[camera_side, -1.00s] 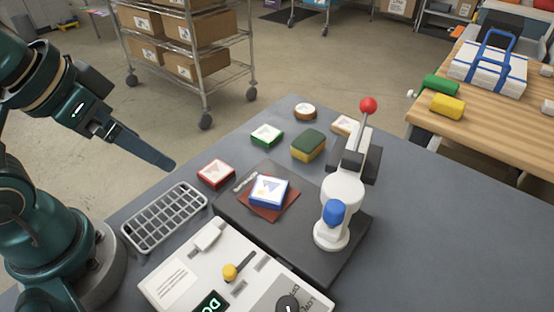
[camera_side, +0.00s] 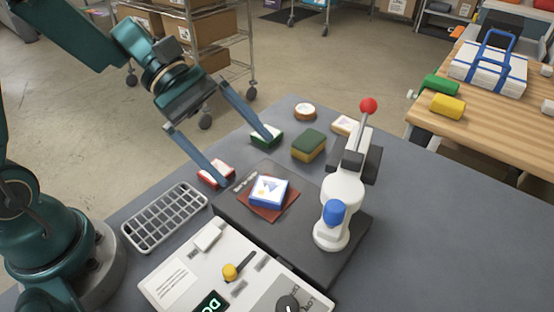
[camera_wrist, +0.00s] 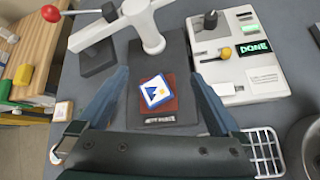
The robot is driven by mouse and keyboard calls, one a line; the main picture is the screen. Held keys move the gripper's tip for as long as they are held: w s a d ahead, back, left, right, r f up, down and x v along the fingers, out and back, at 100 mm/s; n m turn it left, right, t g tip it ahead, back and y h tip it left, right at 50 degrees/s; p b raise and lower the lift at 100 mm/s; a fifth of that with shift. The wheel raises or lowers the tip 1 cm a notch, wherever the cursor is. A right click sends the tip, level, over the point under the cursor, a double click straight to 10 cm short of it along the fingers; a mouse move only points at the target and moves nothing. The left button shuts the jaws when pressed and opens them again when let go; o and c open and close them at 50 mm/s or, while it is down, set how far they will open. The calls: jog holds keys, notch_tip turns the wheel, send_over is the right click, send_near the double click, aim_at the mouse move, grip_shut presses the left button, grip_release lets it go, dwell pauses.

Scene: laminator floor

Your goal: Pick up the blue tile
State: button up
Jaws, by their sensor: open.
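The blue tile (camera_side: 269,191) has a white face with a printed picture and a blue rim. It lies on a dark red square sheet (camera_side: 254,205) on the black base plate of a lever press. In the wrist view the tile (camera_wrist: 155,91) sits between my fingers, beyond their tips or close to them. My gripper (camera_side: 247,161) is open and empty in the side view, its two fingers spread wide above and behind the tile. In the wrist view the gripper (camera_wrist: 160,75) also shows open. No finger appears to touch the tile.
The white press (camera_side: 341,195) with a red-knobbed lever stands right of the tile. A control box (camera_wrist: 240,55) reads "DONE". A red tile (camera_side: 212,174), a green tile (camera_side: 267,136), a sponge (camera_side: 309,145) and a grey rack (camera_side: 165,217) lie around the plate.

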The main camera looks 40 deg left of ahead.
aim_at(266, 187)
jog(key=a+f+n, duration=0.1)
jog(key=f, duration=0.1)
jog(key=w+a+f+n+h, duration=0.1)
jog(key=f+n, duration=0.1)
jog(key=w+a+f+n+t, duration=0.1)
jog(key=n, duration=0.1)
jog(key=shift+w+f+h, duration=0.2)
jog(key=shift+f+h, duration=0.1)
jog(key=shift+f, duration=0.1)
jog(key=shift+s+f, duration=0.15)
jog(key=shift+f, duration=0.4)
jog(key=shift+x, duration=2.4)
grip_shut()
